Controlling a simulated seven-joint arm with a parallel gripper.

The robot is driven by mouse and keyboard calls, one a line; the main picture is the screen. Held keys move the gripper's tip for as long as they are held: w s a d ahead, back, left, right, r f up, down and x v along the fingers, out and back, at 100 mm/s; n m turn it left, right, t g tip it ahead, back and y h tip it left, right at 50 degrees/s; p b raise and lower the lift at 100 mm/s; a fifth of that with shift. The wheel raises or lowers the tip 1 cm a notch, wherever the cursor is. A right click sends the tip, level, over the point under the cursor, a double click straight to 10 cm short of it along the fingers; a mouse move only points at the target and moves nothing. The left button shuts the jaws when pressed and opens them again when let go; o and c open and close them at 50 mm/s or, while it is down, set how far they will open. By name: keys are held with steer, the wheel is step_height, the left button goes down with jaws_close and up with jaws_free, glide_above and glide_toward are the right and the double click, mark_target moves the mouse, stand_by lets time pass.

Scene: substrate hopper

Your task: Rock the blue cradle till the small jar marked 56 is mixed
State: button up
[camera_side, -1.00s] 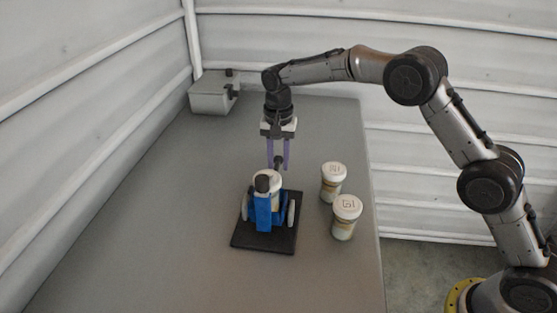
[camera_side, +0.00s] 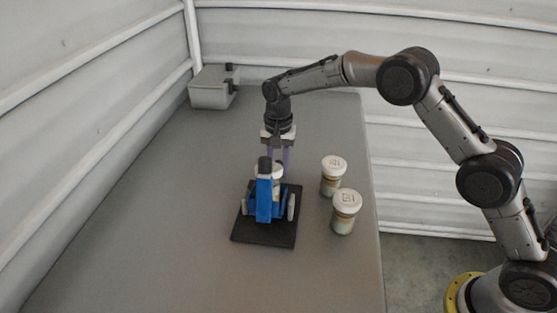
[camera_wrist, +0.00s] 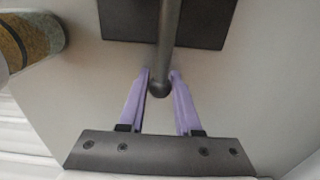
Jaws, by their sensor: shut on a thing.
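The blue cradle (camera_side: 264,197) stands on a black base plate (camera_side: 250,232) and is tilted, its blue face raised towards the side camera. A white-topped jar (camera_side: 278,173) sits in it, mostly hidden behind the blue part; I cannot read its mark. My gripper (camera_side: 279,168) is behind the cradle, pointing down. In the wrist view its purple fingers (camera_wrist: 160,76) are shut on the ball-ended dark handle (camera_wrist: 166,45) of the cradle. The base plate also shows there (camera_wrist: 115,22).
Two lidded jars stand right of the cradle, a rear one (camera_side: 332,178) and a front one (camera_side: 345,216); their lid marks are too small to read surely. A grey box (camera_side: 211,92) stands at the far left corner. The left of the table is clear.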

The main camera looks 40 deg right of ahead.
steer(key=shift+a+f, duration=0.1)
steer(key=shift+f, duration=0.2)
steer(key=shift+r, duration=0.1)
steer(key=shift+r, duration=2.25)
steer(key=o, duration=0.7)
steer(key=shift+f, duration=0.1)
steer(key=shift+r, duration=3.5)
